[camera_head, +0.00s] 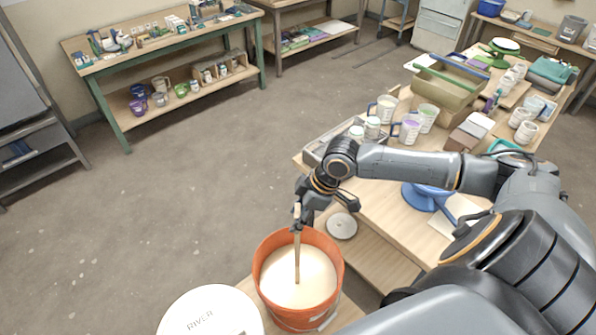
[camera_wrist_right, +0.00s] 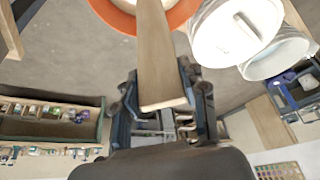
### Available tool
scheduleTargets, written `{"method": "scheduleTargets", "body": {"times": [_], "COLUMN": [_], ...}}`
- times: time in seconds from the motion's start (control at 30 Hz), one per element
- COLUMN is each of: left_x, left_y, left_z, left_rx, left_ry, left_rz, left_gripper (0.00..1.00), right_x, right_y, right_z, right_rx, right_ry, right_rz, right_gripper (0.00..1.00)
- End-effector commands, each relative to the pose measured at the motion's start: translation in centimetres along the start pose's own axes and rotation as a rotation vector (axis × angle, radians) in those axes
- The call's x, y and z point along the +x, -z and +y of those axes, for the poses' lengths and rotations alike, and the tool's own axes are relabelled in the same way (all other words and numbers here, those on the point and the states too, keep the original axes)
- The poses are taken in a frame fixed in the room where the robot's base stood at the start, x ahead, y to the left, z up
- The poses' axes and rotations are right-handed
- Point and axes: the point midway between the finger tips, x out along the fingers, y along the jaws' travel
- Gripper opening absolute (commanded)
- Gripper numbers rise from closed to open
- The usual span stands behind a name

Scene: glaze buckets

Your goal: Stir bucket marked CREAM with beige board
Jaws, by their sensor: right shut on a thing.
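An orange bucket (camera_head: 288,314) stands open at the bottom centre of the head view, full of pale cream liquid (camera_head: 315,280). No CREAM mark on it shows from here. My right gripper (camera_head: 298,221) is above the bucket's far rim, shut on the beige board (camera_head: 297,262). The board points down, near upright, and its lower end is hidden in the liquid. In the wrist view the board (camera_wrist_right: 160,55) runs up from between the fingers (camera_wrist_right: 160,100) toward the orange rim (camera_wrist_right: 181,14). My left gripper is not in view.
A white lid marked RIVER (camera_head: 208,312) is just left of the orange bucket. A round grey disc (camera_head: 342,226) lies right of it. A wooden table (camera_head: 380,205) holds cups, a blue stand (camera_head: 425,196) and a green toolbox (camera_head: 445,88). Open floor lies left.

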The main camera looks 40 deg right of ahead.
Motion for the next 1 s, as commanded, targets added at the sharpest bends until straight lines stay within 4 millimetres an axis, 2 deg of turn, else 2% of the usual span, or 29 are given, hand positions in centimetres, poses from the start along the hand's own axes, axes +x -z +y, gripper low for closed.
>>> {"method": "scheduleTargets", "body": {"times": [1.0], "left_x": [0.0], "left_y": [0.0], "left_z": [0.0], "left_rx": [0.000], "left_ry": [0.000], "left_rz": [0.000], "left_gripper": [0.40], "right_x": [-9.5], "right_y": [4.0], "right_z": [0.1], "right_rx": [-0.001], "right_ry": [-0.003], "right_rz": [0.001], "right_gripper": [0.00]}}
